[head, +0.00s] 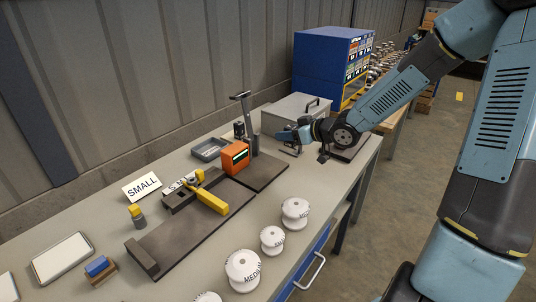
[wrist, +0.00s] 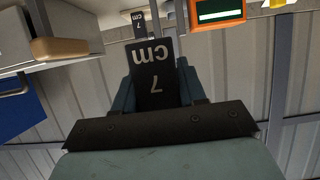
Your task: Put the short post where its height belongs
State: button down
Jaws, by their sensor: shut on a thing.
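My gripper (head: 283,135) is above the far part of the bench, near the metal box. In the wrist view its fingers (wrist: 157,92) are shut on a dark post (wrist: 154,66) marked "7 cm", the short post. The lettering is inverted in that upside-down view, so the post looks upright. I cannot make the held post out clearly in the head view. Beyond it, the wrist view shows another small dark piece marked "7" (wrist: 139,24). In the head view a tall dark stand with a flat top (head: 250,120) rises beside an orange box with a display (head: 235,157).
A grey metal box with a handle (head: 295,108) stands behind my gripper. A grey tray (head: 208,148), a yellow-handled fixture (head: 210,200) and a "SMALL" sign (head: 142,187) lie left. Several white spools (head: 243,270) line the front edge. A blue cabinet (head: 330,55) stands behind.

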send_over(267, 163)
jog(key=d, duration=0.2)
jog(key=f, duration=0.4)
jog(key=shift+s+a+f, duration=0.25)
jog(key=shift+s+f, duration=0.05)
jog(key=shift+s, duration=0.05)
jog(key=shift+w+a+f, duration=0.2)
jog(key=shift+a+f, duration=0.4)
jog(key=shift+f, duration=0.2)
jog(key=shift+w+a+f, duration=0.1)
jog(key=shift+a+f, duration=0.05)
jog(key=shift+f, duration=0.7)
jog(key=shift+w+a+f, duration=0.1)
jog(key=shift+f, duration=0.75)
jog(key=shift+f, duration=0.25)
jog(key=c, duration=0.6)
grip_release()
jog(key=shift+c, duration=0.2)
jog(key=v, duration=1.4)
